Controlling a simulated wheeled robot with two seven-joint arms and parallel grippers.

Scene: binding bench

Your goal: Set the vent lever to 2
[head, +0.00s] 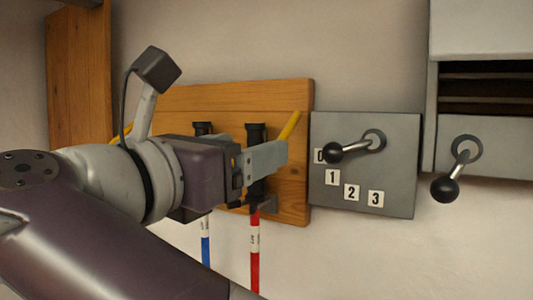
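A grey panel (397,185) on the wall carries number plates 0, 1, 2 and 3. Its lever (356,146) has a black ball knob and points left, slightly down, with the knob partly over the 0 plate (318,156). The 2 plate (351,192) is clear of the lever. My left gripper (284,152) is left of this panel, in front of the wooden board, with its fingertips apart from the knob. I see its fingers from the side, so the opening between them is hidden. My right gripper is out of view.
A second lever (457,171) hangs down-left on a grey slatted box (505,145) at the right. The wooden board (293,205) holds black clamps with a red tube (255,255) and a blue tube (206,251). The wall below the numbered panel is clear.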

